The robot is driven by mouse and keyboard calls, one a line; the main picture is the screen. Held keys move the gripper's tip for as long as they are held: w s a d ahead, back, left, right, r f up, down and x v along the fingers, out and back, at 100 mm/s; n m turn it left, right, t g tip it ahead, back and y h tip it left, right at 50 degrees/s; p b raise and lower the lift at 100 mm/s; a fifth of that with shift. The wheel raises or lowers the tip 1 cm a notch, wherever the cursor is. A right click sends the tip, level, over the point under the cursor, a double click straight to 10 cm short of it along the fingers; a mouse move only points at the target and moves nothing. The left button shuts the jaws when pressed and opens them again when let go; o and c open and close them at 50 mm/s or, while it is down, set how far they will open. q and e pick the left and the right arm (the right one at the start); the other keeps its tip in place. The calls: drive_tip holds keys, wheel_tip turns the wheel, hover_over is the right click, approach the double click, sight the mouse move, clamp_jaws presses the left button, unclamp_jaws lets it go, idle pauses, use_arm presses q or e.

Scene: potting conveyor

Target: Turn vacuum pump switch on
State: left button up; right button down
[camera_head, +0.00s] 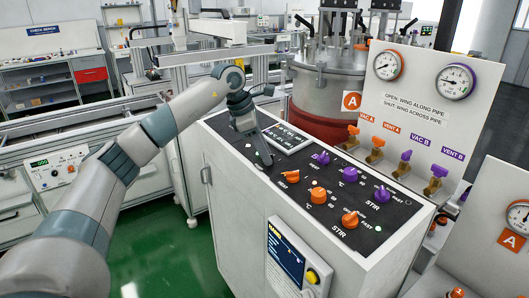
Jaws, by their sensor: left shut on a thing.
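My left gripper (262,158) reaches down onto the left end of the black control panel (330,232) on top of the white cabinet. It points downward and is shut on a small switch there. The fingers hide most of that switch, so its position and label cannot be read. I take it for the vacuum pump switch, but the picture does not show its name. A small grey display (287,138) lies just right of the fingers. My right gripper is not in view.
Orange knobs (318,195) and purple knobs (350,174) stand on the panel to the right. Behind it rises a white board (425,98) with two gauges and several winged valves. Green floor lies left.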

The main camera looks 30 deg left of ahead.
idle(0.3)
use_arm(q)
drive_tip(key=o, duration=1.1)
drive_tip(key=shift+c, duration=0.2)
drive_tip(key=shift+r, duration=0.1)
drive_tip(key=shift+s+a+r, duration=0.15)
drive_tip(key=shift+r, duration=0.2)
drive_tip(key=shift+s+a+r+b, duration=0.1)
drive_tip(key=shift+r+b, duration=0.2)
drive_tip(key=shift+r, duration=0.05)
drive_tip(key=b+v, duration=0.2)
drive_tip(key=v, duration=1.3)
drive_tip(key=shift+s+r, duration=0.2)
drive_tip(key=shift+r, duration=0.15)
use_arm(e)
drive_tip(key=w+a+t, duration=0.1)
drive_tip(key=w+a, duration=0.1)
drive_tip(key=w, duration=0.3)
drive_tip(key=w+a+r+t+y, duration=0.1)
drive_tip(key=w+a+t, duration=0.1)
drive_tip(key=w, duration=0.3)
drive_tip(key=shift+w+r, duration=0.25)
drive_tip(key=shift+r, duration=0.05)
